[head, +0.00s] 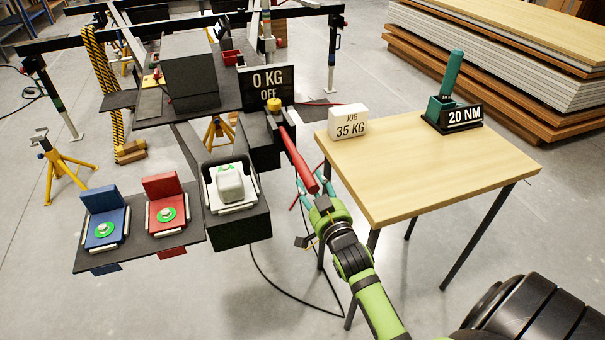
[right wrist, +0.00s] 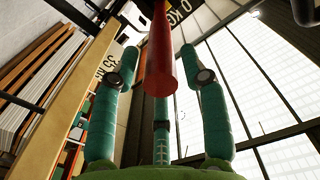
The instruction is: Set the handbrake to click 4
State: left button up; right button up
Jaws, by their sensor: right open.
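The handbrake lever (head: 297,160) is a long red bar. It slopes down toward me from the dark housing beside the display sign. My right gripper (head: 313,190) is at the lever's near end, with its green fingers spread. In the right wrist view the lever's round red end (right wrist: 160,87) shows between the open fingers (right wrist: 160,62), with gaps on both sides. No finger visibly presses on it. The display sign (head: 267,78) reads 0 KG OFF. I cannot read any click mark on the handbrake. My left gripper is not in view.
A wooden table (head: 430,165) stands right of the lever, with a JOB 35 KG sign (head: 348,121) and a 20 NM stand (head: 452,113). Blue (head: 103,215) and red (head: 166,204) blocks and a white-topped unit (head: 230,185) are left of the lever. A cable lies on the floor.

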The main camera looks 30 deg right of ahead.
aim_at(306, 173)
jog(key=x, duration=0.4)
jog(key=shift+w, duration=0.2)
grip_shut()
jog(key=shift+r, duration=0.1)
